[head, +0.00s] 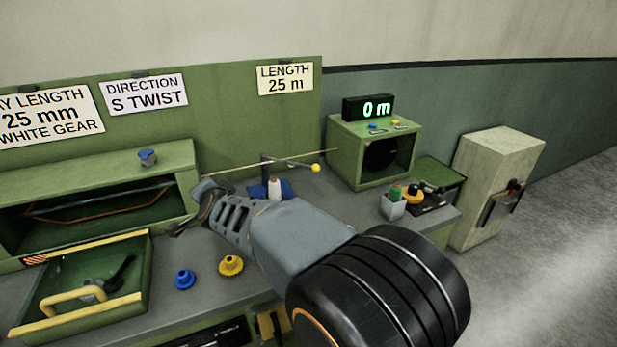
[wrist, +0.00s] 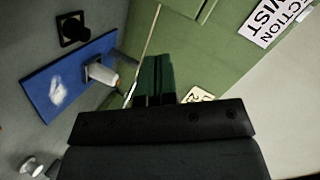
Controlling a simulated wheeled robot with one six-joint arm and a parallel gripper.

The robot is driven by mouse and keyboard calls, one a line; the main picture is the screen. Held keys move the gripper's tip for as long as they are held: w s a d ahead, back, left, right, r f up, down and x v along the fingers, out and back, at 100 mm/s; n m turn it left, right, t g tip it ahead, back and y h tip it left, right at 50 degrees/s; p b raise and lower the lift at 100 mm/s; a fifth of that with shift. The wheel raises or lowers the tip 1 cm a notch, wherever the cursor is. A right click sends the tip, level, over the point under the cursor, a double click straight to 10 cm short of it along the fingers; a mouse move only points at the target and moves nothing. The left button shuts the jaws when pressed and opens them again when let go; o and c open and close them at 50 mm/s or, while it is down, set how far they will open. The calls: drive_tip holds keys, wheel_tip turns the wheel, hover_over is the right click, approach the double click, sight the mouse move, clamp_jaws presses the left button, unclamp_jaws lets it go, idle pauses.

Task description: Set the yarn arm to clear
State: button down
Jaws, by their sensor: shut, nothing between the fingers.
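The yarn arm (head: 293,162) in the head view is a thin dark rod on a short post at the back of the bench, ending in a yellow ball (head: 316,167) on the right. A blue plate (head: 256,190) with a white cone (head: 275,186) sits just below the post; both show in the wrist view, the plate (wrist: 38,83) and the cone (wrist: 101,74). A pale yarn (head: 238,167) runs past the post. My gripper (head: 186,218) is shut and empty, left of the post and apart from the yarn arm. Its fingers (wrist: 156,78) show in the wrist view.
A green box (head: 343,152) with a "0 m" display (head: 368,107) stands right of the yarn arm. Blue (head: 185,279) and yellow (head: 231,265) knobs lie on the bench near my forearm. An open guard (head: 140,305) is at lower left.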

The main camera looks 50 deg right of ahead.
drive_tip(key=d+f+m+g+h+b, duration=0.1)
drive_tip(key=d+m+g+h, duration=0.2)
drive_tip(key=d+m+h, duration=0.7)
drive_tip(key=m+g+h+b, duration=0.1)
drive_tip(key=m+g+h, duration=0.1)
drive_tip(key=m+g, duration=0.55)
approach(313, 169)
drive_tip(key=shift+m, duration=0.45)
drive_tip(key=x, duration=0.7)
drive_tip(key=shift+s+d, duration=0.15)
drive_tip(key=shift+d, duration=0.2)
